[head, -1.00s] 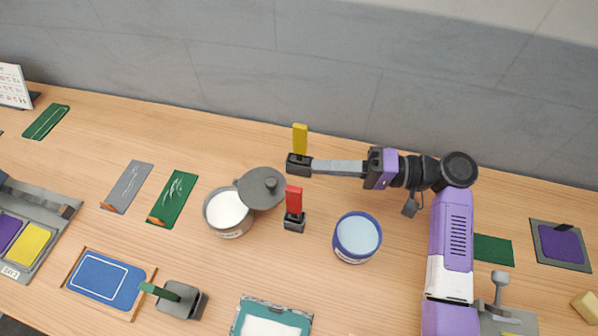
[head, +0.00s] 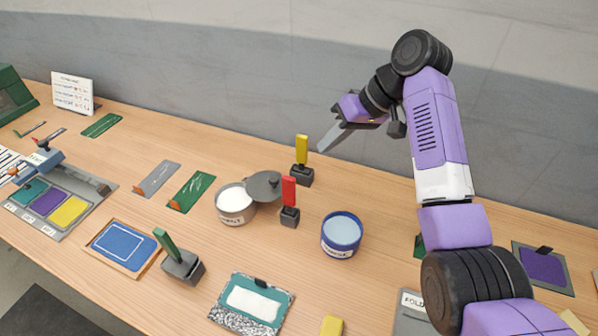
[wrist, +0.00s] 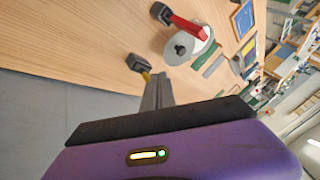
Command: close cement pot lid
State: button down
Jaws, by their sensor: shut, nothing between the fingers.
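The cement pot (head: 236,206) is a light grey round tub with white contents, standing mid-table in the head view. Its dark grey lid (head: 263,186) is swung open to the right side of the pot, with a knob on top; the lid also shows in the wrist view (wrist: 180,49). My gripper (head: 324,146) is shut and empty, with its long grey fingers raised above the table, behind and right of the lid and apart from it. In the wrist view the shut fingers (wrist: 158,90) point toward the table.
A yellow-handled tool in a dark holder (head: 302,172) stands behind the lid, and a red-handled one (head: 289,210) stands just right of it. A blue-rimmed tub (head: 341,236) is further right. Green and grey cards (head: 190,190) lie left of the pot.

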jog(key=a+f+p, duration=0.3)
jog(key=a+f, duration=0.5)
jog(key=a, duration=0.1)
jog(key=shift+s+f, duration=0.25)
jog(key=shift+f, duration=0.1)
